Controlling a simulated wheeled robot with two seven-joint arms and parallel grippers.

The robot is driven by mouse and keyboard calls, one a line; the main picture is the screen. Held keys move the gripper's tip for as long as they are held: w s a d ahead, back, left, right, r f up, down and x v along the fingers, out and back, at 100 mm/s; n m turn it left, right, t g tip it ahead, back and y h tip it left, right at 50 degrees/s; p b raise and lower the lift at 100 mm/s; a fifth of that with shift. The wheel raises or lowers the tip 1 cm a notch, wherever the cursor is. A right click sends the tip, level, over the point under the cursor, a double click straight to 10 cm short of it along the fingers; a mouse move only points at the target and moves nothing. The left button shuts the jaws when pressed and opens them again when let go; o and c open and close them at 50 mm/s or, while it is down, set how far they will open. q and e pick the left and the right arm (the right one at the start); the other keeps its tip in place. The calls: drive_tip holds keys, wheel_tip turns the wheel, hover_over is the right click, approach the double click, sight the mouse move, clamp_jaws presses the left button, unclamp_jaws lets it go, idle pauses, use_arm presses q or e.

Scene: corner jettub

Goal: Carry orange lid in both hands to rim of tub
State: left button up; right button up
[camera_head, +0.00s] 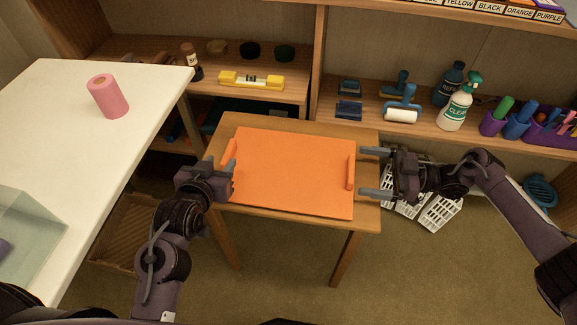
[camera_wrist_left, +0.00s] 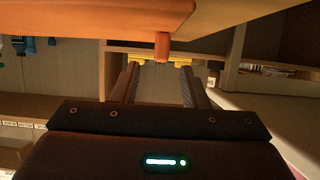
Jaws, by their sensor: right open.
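The orange lid (camera_head: 293,172) lies flat on a small wooden table, with a raised handle at its left edge (camera_head: 229,152) and another at its right edge (camera_head: 351,172). My left gripper (camera_head: 228,176) is beside the left edge, close to the left handle. In the left wrist view its fingers (camera_wrist_left: 161,72) are apart and empty, with an orange handle (camera_wrist_left: 162,46) just beyond the tips. My right gripper (camera_head: 362,171) is open, its two fingers pointing at the right handle. A clear-walled tub (camera_head: 32,232) stands on the white table, partly cut off by the picture edge.
The white table (camera_head: 60,150) fills the left and carries a pink roll (camera_head: 108,96). The small wooden table (camera_head: 285,122) stands before shelves with a yellow level (camera_head: 251,80), a spray bottle (camera_head: 458,104) and pen holders. White baskets (camera_head: 440,211) are on the right. Floor shows in front.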

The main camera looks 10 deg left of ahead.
sight(226, 154)
use_arm(q)
drive_tip(key=x, duration=0.6)
drive_tip(key=shift+w+f, duration=0.15)
drive_tip(key=shift+w, duration=0.1)
use_arm(e)
drive_tip(key=a, duration=0.6)
drive_tip(key=shift+a, duration=0.25)
use_arm(q)
drive_tip(key=shift+c, duration=0.3)
use_arm(e)
drive_tip(key=shift+c, duration=0.3)
use_arm(q)
drive_tip(key=c, duration=0.7)
use_arm(e)
drive_tip(key=c, duration=0.7)
use_arm(q)
clamp_jaws()
use_arm(e)
drive_tip(key=c, duration=0.4)
